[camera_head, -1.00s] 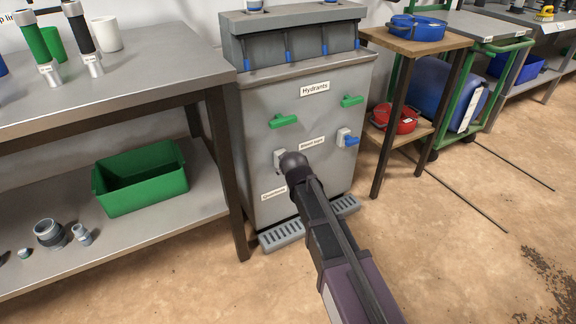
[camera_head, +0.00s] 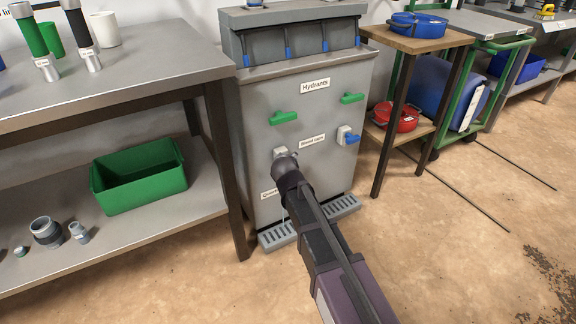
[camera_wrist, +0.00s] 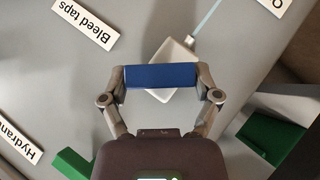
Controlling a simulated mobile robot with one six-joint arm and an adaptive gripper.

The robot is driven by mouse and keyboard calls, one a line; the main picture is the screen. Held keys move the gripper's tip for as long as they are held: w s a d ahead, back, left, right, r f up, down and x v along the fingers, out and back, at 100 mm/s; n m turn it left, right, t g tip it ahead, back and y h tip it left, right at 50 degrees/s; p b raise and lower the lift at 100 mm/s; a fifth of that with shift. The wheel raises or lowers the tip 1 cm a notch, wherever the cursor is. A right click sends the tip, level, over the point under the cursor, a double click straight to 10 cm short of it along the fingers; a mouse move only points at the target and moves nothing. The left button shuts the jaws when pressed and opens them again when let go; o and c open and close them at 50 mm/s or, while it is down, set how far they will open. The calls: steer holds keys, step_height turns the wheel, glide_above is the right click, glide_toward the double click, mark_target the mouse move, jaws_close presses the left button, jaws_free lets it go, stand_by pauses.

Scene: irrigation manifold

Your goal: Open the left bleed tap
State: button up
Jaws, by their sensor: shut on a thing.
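In the wrist view my gripper (camera_wrist: 161,80) is shut on the tap's blue handle (camera_wrist: 160,73), one finger at each end. The white base (camera_wrist: 178,58) shows behind the handle, set at an angle to it. A thin pale-blue streak (camera_wrist: 207,18), seemingly water, runs from the base. The right bleed tap (camera_head: 347,137) has a blue handle on a white base.
Green hydrant handles sit above the taps, left (camera_head: 283,118) and right (camera_head: 352,98). Grey drain grates (camera_head: 277,236) lie at the panel's foot. A metal bench (camera_head: 120,70) stands close on the left, a wooden stand (camera_head: 425,45) on the right. The floor in front is open.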

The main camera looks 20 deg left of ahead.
steer(key=shift+a+f+n+t+h+b, duration=0.15)
steer(key=shift+n+t+h+b, duration=0.25)
steer(key=shift+n+t+b, duration=0.4)
steer(key=shift+b, duration=0.35)
steer(key=shift+t, duration=0.3)
steer(key=o, duration=1)
steer(key=shift+c, duration=0.2)
steer(key=shift+r+m+g+p, duration=0.25)
steer(key=shift+m+g+p, duration=0.05)
steer(key=shift+g+p, duration=0.35)
